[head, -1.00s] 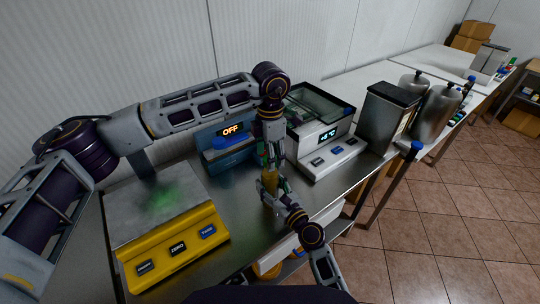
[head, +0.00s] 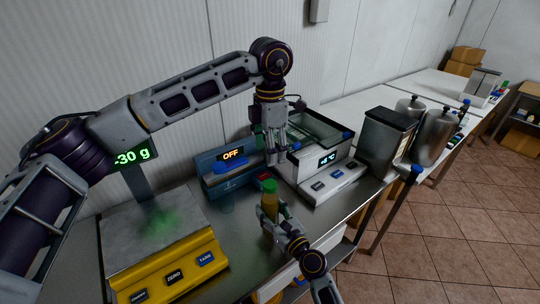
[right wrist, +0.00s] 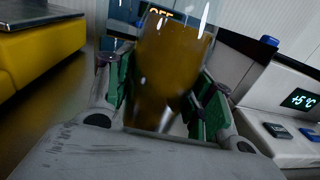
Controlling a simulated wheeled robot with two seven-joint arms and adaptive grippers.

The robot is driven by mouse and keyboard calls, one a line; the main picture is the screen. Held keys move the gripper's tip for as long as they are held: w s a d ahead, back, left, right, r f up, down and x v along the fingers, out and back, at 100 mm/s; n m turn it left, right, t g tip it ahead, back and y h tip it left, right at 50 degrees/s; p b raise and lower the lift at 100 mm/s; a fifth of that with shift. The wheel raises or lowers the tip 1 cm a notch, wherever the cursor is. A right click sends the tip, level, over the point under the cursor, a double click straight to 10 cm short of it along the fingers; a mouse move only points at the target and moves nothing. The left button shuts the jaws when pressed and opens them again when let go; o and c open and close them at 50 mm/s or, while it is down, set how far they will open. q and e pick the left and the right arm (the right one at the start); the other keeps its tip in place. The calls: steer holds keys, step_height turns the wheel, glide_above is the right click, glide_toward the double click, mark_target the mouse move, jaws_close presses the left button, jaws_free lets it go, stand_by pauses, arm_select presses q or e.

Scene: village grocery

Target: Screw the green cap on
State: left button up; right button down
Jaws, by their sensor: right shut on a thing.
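A clear jar with amber-brown contents (head: 270,208) stands upright over the steel counter, and also fills the middle of the right wrist view (right wrist: 170,70). My right gripper (head: 272,228) is shut on its lower part, with green finger pads (right wrist: 165,100) on both sides. A small green piece, seemingly the green cap (head: 264,178), shows at the jar's top, close to a red patch; how it is seated is too small to tell. My left gripper (head: 274,158) points down above the jar, apart from it. Its fingers are too small to judge.
A yellow scale (head: 175,267) stands at left, its display reading -30 g. A blue device showing OFF (head: 228,170) is behind the jar. A white device showing a temperature (head: 325,175) stands right of it. Metal containers (head: 390,140) stand further right.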

steer(key=c, duration=0.5)
jaws_free()
steer(key=shift+s, duration=0.1)
steer(key=v, duration=1.1)
steer(key=shift+s+d, duration=0.3)
stand_by(0.6)
